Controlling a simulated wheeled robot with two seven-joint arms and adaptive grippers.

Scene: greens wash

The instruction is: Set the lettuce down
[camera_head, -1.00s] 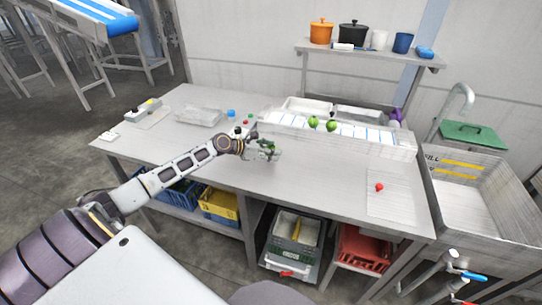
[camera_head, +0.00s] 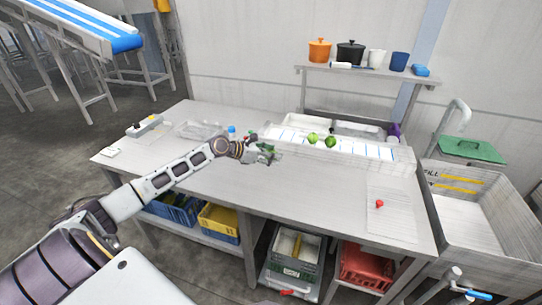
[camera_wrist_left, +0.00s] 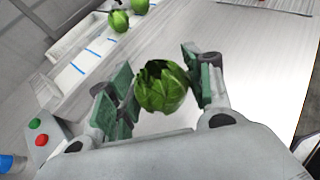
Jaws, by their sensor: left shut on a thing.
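My left gripper (camera_head: 268,153) is shut on a green lettuce (camera_wrist_left: 163,88), held between its green finger pads in the left wrist view. In the head view the held lettuce is small and largely covered by the fingers. The gripper is over the grey worktable (camera_head: 310,196), just in front of the long white tray with blue lines (camera_head: 375,152). Two other lettuces (camera_head: 313,138) (camera_head: 331,141) rest on that tray; they also show in the left wrist view (camera_wrist_left: 119,20). My right gripper is not in view.
A button box with a red and a green button (camera_wrist_left: 38,132) and a blue-capped bottle (camera_head: 232,131) are near the gripper. A red item (camera_head: 379,203) lies on a board at the right. A sink (camera_head: 480,215) adjoins the table. The table's front middle is clear.

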